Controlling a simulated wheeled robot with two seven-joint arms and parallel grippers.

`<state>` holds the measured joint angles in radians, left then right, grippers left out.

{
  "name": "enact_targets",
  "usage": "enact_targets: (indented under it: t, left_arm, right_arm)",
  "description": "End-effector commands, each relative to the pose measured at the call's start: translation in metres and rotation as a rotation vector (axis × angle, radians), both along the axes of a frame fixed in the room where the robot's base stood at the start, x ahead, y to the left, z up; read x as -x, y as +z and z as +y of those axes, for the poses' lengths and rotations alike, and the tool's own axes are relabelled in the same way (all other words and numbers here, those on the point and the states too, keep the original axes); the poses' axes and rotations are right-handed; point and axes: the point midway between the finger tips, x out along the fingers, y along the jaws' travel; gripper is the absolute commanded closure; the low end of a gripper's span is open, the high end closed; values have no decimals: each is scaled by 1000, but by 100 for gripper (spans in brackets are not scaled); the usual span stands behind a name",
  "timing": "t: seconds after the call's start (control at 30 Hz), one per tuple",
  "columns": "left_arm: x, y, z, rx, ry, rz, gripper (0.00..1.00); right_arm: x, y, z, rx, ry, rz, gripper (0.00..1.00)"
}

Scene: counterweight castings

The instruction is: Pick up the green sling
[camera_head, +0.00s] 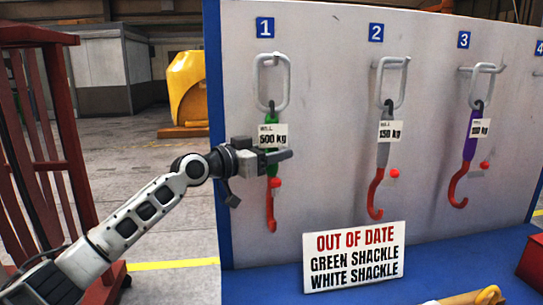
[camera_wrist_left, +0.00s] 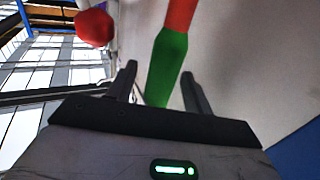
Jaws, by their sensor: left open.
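The green sling (camera_head: 271,168) hangs at the first place on the grey board, under a white ring and a "500 kg" tag (camera_head: 272,135), with a red hook (camera_head: 270,208) at its lower end. My left gripper (camera_head: 280,156) is at the sling's middle, below the tag, and covers part of it. In the left wrist view, the green sling (camera_wrist_left: 167,65) shows between the two open fingers (camera_wrist_left: 158,75). I cannot tell how deep it sits between them, and no finger is closed on it. My right gripper is not in view.
A grey sling (camera_head: 382,155) and a purple sling (camera_head: 471,136) hang further right. A sign (camera_head: 354,256) reading "OUT OF DATE, GREEN SHACKLE, WHITE SHACKLE" stands on the blue base (camera_head: 270,283). A red rack (camera_head: 75,170) is at the left. Clear floor lies between the rack and the board.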

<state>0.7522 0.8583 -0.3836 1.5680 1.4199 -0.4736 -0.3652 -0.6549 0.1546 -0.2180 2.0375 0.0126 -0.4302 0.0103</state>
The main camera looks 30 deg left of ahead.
Motion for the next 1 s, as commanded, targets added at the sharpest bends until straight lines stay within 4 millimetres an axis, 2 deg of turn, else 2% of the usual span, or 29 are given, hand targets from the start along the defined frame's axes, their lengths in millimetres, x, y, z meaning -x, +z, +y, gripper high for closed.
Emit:
enact_targets:
  t: [0.03, 0.2, 0.23, 0.73, 1.0]
  left_arm:
    - [0, 0, 0, 0, 0, 0, 49]
    - [0, 0, 0, 0, 0, 0, 97]
    - [0, 0, 0, 1, 0, 0, 100]
    - [3, 11, -1, 5, 1, -14, 100]
    - [4, 41, -2, 3, 1, -18, 100]
  right_arm:
    - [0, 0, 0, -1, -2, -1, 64]
    - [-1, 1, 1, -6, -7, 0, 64]
    - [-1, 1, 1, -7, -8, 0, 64]
    - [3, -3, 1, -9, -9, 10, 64]
    - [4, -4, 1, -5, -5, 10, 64]
